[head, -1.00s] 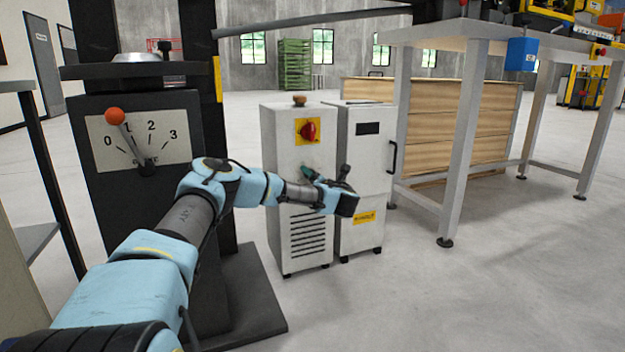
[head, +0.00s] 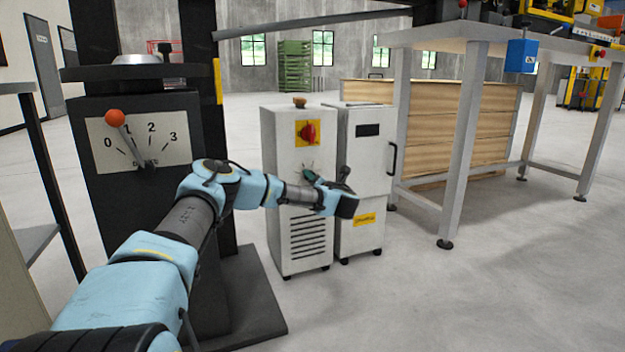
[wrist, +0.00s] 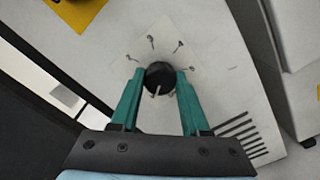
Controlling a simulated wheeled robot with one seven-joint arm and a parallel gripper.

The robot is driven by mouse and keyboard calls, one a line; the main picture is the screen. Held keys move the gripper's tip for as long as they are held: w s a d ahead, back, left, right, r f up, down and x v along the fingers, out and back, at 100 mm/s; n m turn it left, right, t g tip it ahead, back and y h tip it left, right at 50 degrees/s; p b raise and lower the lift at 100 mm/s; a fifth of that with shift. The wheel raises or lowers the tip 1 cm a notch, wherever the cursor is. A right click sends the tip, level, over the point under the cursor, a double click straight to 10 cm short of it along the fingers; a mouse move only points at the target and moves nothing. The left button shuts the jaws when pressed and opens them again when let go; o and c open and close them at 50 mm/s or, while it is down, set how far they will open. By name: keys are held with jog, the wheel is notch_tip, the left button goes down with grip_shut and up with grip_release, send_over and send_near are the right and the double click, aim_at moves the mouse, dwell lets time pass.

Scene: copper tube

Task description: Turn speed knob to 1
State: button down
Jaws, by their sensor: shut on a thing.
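The speed knob (wrist: 158,76) is a round black knob on the front of a white cabinet (head: 284,140), with a ring of numbers around it in the wrist view. My gripper (wrist: 156,85) has its two green fingers shut on the knob, one on each side. Light marks show on the knob's near side, but I cannot tell which number it points to. In the head view my gripper (head: 309,174) is at the cabinet front, below the red switch (head: 307,132), and hides most of the knob.
A second white cabinet (head: 362,150) stands close on the right. To the left is a black machine with an orange-ball lever (head: 115,118) over a 0 to 3 scale (head: 160,137). A grey workbench (head: 470,130) stands to the right. Floor in front is clear.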

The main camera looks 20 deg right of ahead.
jog(key=shift+r+p, duration=0.15)
jog(key=shift+p, duration=0.15)
jog(key=shift+m+p, duration=4.8)
jog(key=shift+p, duration=0.1)
jog(key=shift+c, duration=1.9)
grip_release()
jog(key=s+d+p, duration=0.1)
jog(key=s+p, duration=0.2)
jog(key=s, duration=0.7)
jog(key=shift+s+d, duration=0.25)
jog(key=shift+s, duration=0.1)
